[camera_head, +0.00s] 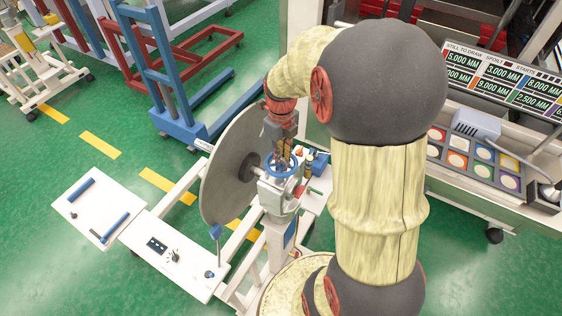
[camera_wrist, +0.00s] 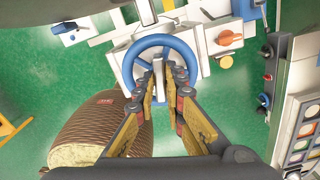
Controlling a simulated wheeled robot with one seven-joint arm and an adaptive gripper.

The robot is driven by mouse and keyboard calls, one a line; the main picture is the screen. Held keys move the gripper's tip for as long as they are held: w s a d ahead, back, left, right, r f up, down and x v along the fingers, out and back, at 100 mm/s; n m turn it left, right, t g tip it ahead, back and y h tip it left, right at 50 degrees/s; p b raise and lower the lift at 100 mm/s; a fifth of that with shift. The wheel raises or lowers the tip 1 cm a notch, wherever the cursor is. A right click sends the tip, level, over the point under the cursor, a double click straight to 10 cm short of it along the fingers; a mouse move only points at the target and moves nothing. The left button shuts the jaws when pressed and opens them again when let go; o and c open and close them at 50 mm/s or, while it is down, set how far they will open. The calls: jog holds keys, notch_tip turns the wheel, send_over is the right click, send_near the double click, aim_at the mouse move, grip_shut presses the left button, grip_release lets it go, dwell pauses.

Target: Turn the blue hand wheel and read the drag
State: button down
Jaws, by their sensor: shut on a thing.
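The blue hand wheel (camera_head: 270,169) sits on a pale housing (camera_head: 276,194) beside a large grey disc (camera_head: 222,172). In the wrist view the wheel (camera_wrist: 129,62) shows as a blue ring with spokes. My gripper (camera_head: 284,158) reaches down onto the wheel from above. In the wrist view its fingertips (camera_wrist: 166,72) are inside the ring, close together on the wheel near its middle.
A board (camera_head: 490,75) with green number readouts and a tray of coloured discs (camera_head: 480,160) stand at right. An orange knob (camera_wrist: 230,38) is right of the wheel. A blue frame (camera_head: 185,128) stands behind the disc. Green floor is open at left.

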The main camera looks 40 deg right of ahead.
jog(key=shift+m, duration=0.8)
jog(key=m, duration=0.2)
jog(key=shift+m, duration=0.4)
jog(key=c, duration=1.8)
grip_release()
notch_tip(320, 180, up, 12)
jog(key=shift+c, duration=0.5)
